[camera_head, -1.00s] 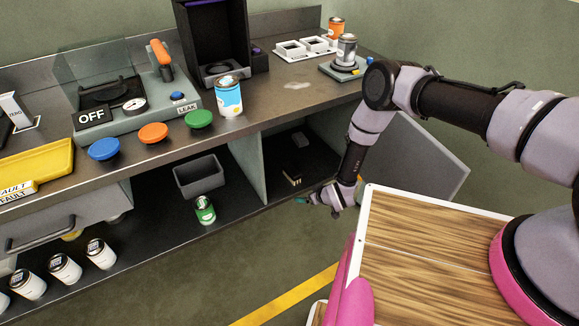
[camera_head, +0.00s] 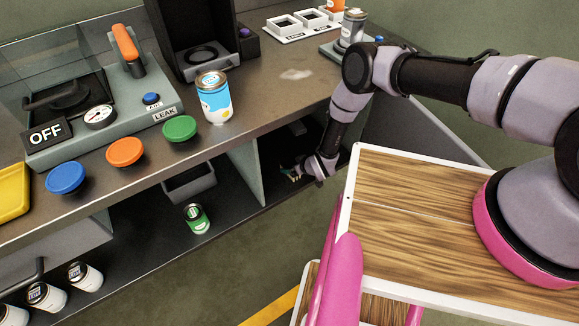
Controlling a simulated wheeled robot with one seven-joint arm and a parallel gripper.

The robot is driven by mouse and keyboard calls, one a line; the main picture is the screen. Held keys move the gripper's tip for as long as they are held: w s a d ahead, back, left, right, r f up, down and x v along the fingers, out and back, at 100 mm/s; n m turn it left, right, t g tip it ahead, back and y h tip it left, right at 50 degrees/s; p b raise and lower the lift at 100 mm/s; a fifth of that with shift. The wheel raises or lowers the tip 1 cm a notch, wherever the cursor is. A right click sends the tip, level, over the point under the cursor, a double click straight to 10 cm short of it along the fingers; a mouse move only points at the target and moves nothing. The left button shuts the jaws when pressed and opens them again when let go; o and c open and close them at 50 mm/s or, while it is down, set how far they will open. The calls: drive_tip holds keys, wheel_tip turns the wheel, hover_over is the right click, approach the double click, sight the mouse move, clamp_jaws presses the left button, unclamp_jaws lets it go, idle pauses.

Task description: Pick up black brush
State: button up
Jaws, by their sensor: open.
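The black brush (camera_head: 293,178), with a pale bristle edge, lies on the lower shelf of the right cabinet bay. It is small here and largely hidden by my gripper. My gripper (camera_head: 288,171) reaches into the bay at the end of my downward-stretched arm, right at the brush. Its jaws are open. I cannot tell whether the fingers are around the brush or only beside it.
A dark block (camera_head: 298,128) lies deeper in the bay. A cabinet divider (camera_head: 247,172) stands left of my gripper, and the counter edge (camera_head: 270,128) overhangs it. A grey bin (camera_head: 190,183) and green can (camera_head: 196,218) are in the left bay.

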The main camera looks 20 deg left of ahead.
sight(287, 164)
drive_tip(key=shift+w+x, duration=0.1)
drive_tip(key=shift+x, duration=1.65)
drive_tip(key=shift+w+x, duration=0.15)
drive_tip(key=shift+x, duration=1.6)
drive_tip(key=shift+d, duration=0.15)
drive_tip(key=shift+r, duration=0.1)
drive_tip(key=c, duration=1.5)
